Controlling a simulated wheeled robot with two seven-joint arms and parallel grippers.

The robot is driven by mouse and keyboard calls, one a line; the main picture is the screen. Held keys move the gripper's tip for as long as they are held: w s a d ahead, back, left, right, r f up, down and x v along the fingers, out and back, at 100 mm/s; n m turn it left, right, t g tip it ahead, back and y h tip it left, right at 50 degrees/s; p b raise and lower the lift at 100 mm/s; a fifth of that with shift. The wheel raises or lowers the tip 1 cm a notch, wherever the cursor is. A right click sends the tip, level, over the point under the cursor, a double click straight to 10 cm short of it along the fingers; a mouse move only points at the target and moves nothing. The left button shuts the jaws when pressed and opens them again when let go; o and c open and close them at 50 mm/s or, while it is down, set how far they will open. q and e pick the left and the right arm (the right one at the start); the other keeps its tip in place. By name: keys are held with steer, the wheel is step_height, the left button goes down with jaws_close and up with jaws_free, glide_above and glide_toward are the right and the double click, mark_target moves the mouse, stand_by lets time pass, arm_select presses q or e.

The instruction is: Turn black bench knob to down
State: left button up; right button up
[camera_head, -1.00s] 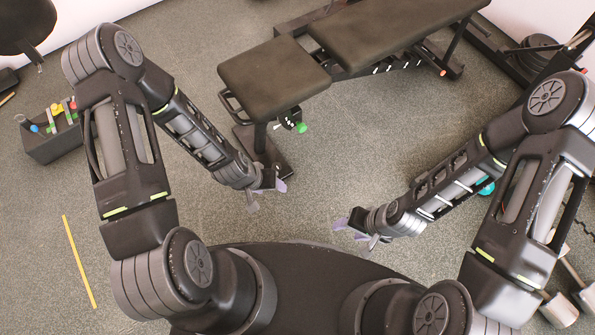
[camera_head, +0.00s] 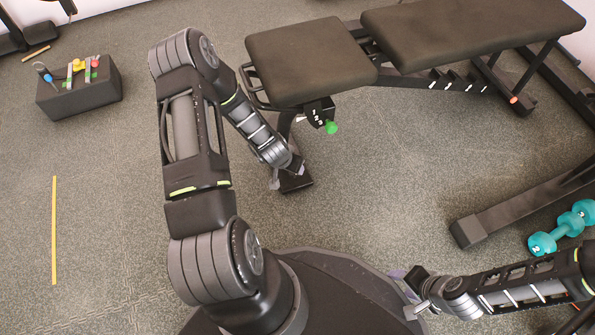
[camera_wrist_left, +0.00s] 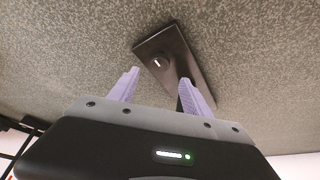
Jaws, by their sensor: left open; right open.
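The black bench knob (camera_wrist_left: 160,62) is a round dial with a short white mark, on a dark rectangular plate (camera_wrist_left: 190,62) at the bench's foot, in the left wrist view. The plate also shows in the head view (camera_head: 297,184), partly hidden by my left gripper; the knob cannot be made out there. My left gripper (camera_head: 285,177) is open and empty over the plate. Its pale purple fingers (camera_wrist_left: 163,90) point toward the plate, with the knob beyond and between them, apart from both. My right gripper (camera_head: 406,288) is open and empty, low near my base.
The padded bench (camera_head: 310,60) stands behind my left gripper, with a green knob (camera_head: 332,127) under its seat. A black box (camera_head: 85,100) with coloured items is at the left. Teal dumbbells (camera_head: 565,228) and a dark beam (camera_head: 520,208) lie at the right. The middle floor is open.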

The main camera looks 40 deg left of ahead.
arm_select(q)
steer(key=shift+f, duration=0.1)
steer(key=b+x, duration=0.3)
steer(key=x, duration=0.3)
steer(key=shift+f+b, duration=0.3)
steer(key=shift+w+f, duration=0.3)
steer(key=shift+f, duration=0.2)
steer(key=shift+c, duration=0.5)
jaws_close()
